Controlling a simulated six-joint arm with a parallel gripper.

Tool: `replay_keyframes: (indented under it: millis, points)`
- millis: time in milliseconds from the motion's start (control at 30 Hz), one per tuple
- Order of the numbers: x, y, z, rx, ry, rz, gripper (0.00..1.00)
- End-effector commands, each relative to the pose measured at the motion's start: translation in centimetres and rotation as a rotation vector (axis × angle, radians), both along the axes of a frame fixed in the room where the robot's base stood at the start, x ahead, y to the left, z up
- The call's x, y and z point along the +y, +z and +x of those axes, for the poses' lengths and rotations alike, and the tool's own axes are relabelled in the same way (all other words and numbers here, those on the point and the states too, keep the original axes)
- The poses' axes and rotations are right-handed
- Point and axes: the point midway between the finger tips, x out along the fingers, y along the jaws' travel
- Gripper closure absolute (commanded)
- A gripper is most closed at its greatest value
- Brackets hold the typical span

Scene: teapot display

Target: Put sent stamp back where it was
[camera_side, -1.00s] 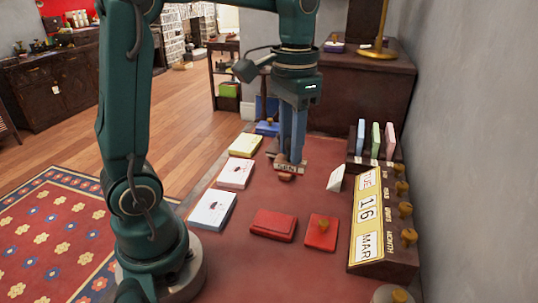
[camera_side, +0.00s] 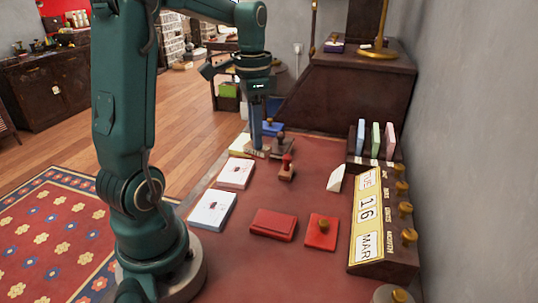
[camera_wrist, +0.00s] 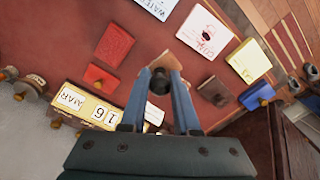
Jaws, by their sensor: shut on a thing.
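My gripper (camera_side: 257,140) is shut on a wooden stamp.
White card stacks (camera_side: 235,174) line the left edge. A blue pad (camera_side: 270,128) is behind the stamps. A red box (camera_side: 273,225) and red pad (camera_side: 321,233) lie in front. A white wedge (camera_side: 336,178) and a calendar (camera_side: 367,215) are right. The middle of the red top is clear.

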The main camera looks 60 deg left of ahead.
Motion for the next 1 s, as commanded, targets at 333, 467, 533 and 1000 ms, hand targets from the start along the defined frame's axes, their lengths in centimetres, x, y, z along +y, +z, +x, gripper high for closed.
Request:
replay_keyframes:
  millis: [333,467,533,1000]
  points:
    - [5.2,-0.9,-3.6,0.015,0.196,-0.013,1.00]
    - [4.9,-1.5,-3.2,0.018,0.209,-0.016,1.00]
    - [4.1,-2.2,-2.3,0.020,0.206,-0.017,1.00]
    - [-1.9,-7.5,4.4,0.018,0.209,-0.014,1.00]
